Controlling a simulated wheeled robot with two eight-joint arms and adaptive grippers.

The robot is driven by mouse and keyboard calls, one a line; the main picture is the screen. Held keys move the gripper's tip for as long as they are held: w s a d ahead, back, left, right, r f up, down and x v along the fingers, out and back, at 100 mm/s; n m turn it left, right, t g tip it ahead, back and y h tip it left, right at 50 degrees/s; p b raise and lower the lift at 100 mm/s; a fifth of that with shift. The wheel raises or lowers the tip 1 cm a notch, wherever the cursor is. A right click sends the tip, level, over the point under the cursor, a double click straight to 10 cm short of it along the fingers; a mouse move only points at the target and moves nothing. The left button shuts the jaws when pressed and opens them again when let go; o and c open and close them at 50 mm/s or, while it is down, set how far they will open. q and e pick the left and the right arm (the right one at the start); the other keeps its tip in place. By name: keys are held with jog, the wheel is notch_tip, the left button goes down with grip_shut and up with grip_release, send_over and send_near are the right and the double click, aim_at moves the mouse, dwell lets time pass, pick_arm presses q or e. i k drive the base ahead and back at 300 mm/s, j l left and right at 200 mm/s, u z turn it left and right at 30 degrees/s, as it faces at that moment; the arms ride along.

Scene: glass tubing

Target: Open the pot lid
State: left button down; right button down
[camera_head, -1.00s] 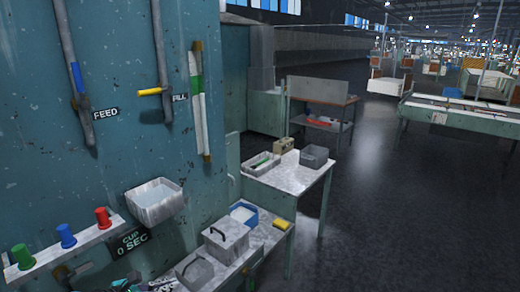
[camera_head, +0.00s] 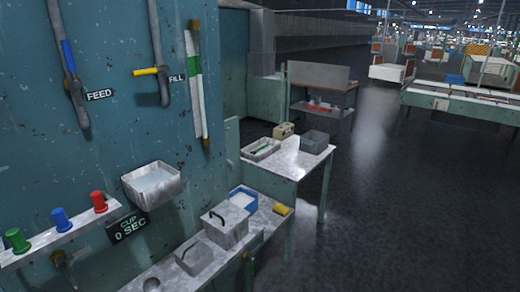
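A grey metal box-shaped pot with a dark handle on its flat lid (camera_head: 225,216) stands on the narrow bench along the teal wall, at the lower middle. The lid looks closed on it. A lower, lighter grey box (camera_head: 194,258) with a dark handle-like line stands just in front of it; I cannot tell whether that one has a lid. Neither of my grippers shows in this view.
A blue container (camera_head: 243,199) and a yellow block (camera_head: 281,209) sit behind the pot. A side table (camera_head: 303,160) holds trays. Open floor lies right.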

aim_at(226, 216)
jog(key=i+l, duration=0.4)
jog(key=i+l+u, duration=0.1)
jog(key=i+l, duration=0.3)
jog(key=l, duration=0.2)
